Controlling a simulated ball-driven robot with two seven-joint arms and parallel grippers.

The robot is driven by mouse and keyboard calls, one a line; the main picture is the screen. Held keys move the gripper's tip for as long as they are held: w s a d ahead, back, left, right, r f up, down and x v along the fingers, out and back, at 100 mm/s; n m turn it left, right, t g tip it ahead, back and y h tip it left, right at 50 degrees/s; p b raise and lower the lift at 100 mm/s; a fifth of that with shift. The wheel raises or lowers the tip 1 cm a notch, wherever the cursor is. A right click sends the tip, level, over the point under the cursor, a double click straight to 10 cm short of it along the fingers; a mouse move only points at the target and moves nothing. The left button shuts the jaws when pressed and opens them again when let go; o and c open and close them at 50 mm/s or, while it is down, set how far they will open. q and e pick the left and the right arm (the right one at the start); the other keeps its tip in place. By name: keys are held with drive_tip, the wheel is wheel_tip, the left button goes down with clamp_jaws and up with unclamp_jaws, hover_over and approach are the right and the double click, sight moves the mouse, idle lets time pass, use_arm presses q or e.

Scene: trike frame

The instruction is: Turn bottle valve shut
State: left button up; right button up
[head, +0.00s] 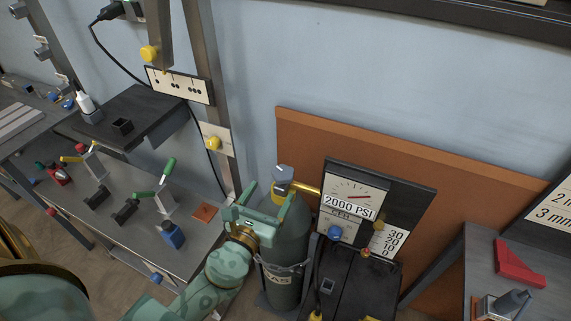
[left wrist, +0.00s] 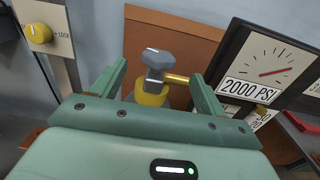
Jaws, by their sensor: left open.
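The bottle valve's grey knob (head: 283,174) sits on a yellow valve body (head: 290,188) on top of the dark gas bottle (head: 282,285), which stands upright. In the left wrist view the knob (left wrist: 157,62) shows above the yellow body (left wrist: 151,96), with a brass pipe running right. My left gripper (head: 262,192) is open at the front of the valve. In the left wrist view the fingers (left wrist: 160,80) stand either side of the knob, apart from it. The gauge (head: 354,192) beside the bottle reads 2000 PSI. My right gripper is not in view.
A black machine (head: 350,280) with a blue knob (head: 334,232) stands right of the bottle. An orange-brown panel (head: 420,180) is behind. A grey bench (head: 130,215) with green-handled clamps is at left. A metal post (head: 210,90) rises left of the bottle.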

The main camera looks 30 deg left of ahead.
sight(286, 167)
use_arm(q)
drive_tip(key=w, duration=0.7)
drive_tip(key=w+a, duration=0.1)
drive_tip(key=w, duration=0.2)
drive_tip(key=shift+w, duration=0.3)
drive_tip(key=c, duration=1)
